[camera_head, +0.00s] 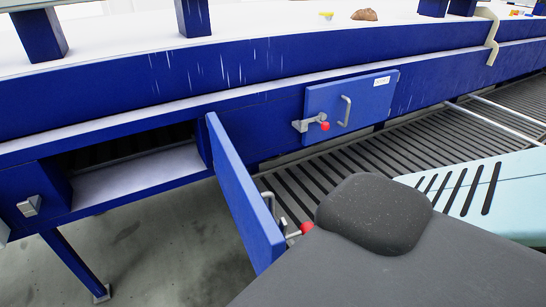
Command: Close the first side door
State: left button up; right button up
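A blue side door (243,200) stands swung open, sticking out from the side of the blue gantry toward me. It is hinged at the right edge of a rectangular opening (140,172), whose inside is partly dark. A metal handle and a latch with a red knob (300,230) show at the door's right face, partly hidden by the door. A metal catch (30,206) sits on the frame left of the opening. A second blue door (352,106), with a grey handle, a red-knobbed latch and a white label, lies flat against the gantry. Neither of my grippers is in view.
A dark grey body with a rounded lump fills the lower right, close to the open door. A slatted dark grating (440,140) runs along the gantry at right. A blue leg (75,264) stands at lower left; the grey floor around it is clear.

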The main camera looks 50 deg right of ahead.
aim_at(264, 241)
jog(key=k+l, duration=0.15)
jog(key=l, duration=0.25)
jog(key=k+l, duration=0.15)
jog(key=l, duration=0.25)
jog(key=k+l, duration=0.1)
jog(key=l, duration=0.3)
jog(key=k+l+z, duration=0.1)
jog(key=l, duration=0.3)
jog(key=k, duration=0.05)
